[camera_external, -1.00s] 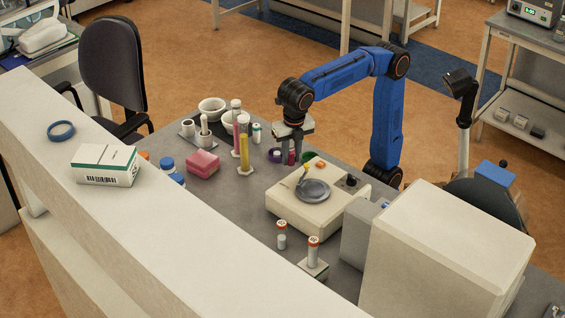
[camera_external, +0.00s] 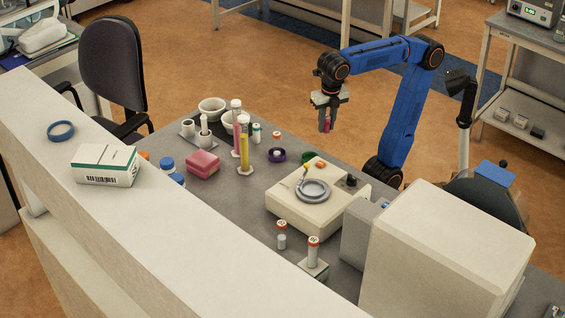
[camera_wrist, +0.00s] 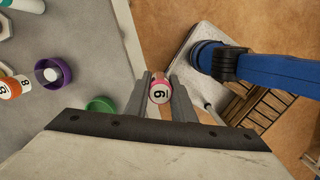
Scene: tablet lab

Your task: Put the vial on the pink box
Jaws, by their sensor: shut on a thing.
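My gripper (camera_external: 326,119) is shut on a vial (camera_external: 327,126) with a pinkish-red body and holds it upright in the air, beyond the table's far edge. In the wrist view the vial (camera_wrist: 160,92) shows its round top, marked with a 9 and ringed in pink, between my two fingers (camera_wrist: 160,98). The pink box (camera_external: 203,163) lies on the grey table, left of the cylinders and well to the left of my gripper. The pink box is not in the wrist view.
Tall pink (camera_external: 236,125) and yellow (camera_external: 244,155) cylinders stand between the pink box and my gripper. A balance (camera_external: 300,215) with a dish, a purple ring (camera_external: 277,155) and a green ring (camera_wrist: 101,105) are on the table. Several capped vials stand about.

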